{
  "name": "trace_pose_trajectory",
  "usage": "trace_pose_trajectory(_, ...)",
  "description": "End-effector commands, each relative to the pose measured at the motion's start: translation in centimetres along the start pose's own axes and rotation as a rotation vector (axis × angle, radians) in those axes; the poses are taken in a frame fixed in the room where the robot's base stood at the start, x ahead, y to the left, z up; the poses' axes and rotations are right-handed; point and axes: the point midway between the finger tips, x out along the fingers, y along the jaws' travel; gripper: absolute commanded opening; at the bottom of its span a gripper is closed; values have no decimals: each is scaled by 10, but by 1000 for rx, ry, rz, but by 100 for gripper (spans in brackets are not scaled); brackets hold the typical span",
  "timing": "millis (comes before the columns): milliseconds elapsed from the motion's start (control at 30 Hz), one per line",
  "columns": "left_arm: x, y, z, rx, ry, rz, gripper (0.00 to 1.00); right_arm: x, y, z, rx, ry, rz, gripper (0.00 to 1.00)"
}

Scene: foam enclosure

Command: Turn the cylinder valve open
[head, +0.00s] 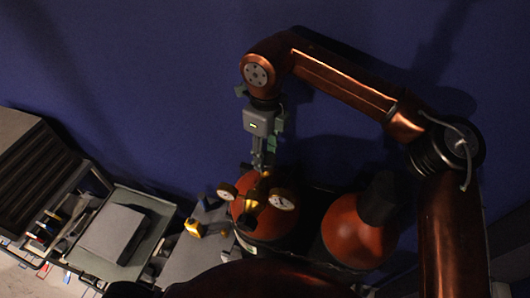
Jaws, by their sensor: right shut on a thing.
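A red-orange gas cylinder (280,222) stands in the lower middle of the head view. A brass valve and regulator (252,204) with two round white gauges (282,199) sit on its top. My right arm arches in from the right. Its gripper (263,168) points down and is shut at the top of the brass valve. The fingertips and the valve's handle are small and partly hidden, so the exact grip is hard to see. My left gripper is not in view.
A second red-orange cylinder (352,238) with a dark cap stands close on the right. A yellow tool (194,228) lies on a grey surface to the left. A cart (122,230) and a dark cabinet (45,165) stand further left. A blue wall is behind.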

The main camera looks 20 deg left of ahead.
Motion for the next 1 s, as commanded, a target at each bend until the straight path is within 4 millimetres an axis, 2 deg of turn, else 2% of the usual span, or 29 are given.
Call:
trace_pose_trajectory(500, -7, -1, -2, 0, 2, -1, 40, -4, -2, -1, -459, -2, -3, 14)
trace_pose_trajectory(700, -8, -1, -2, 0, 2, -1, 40, -4, -3, -1, -583, -3, -4, 14)
trace_pose_trajectory(1000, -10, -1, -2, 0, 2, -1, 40, -4, -4, 0, -680, -3, -6, 14)
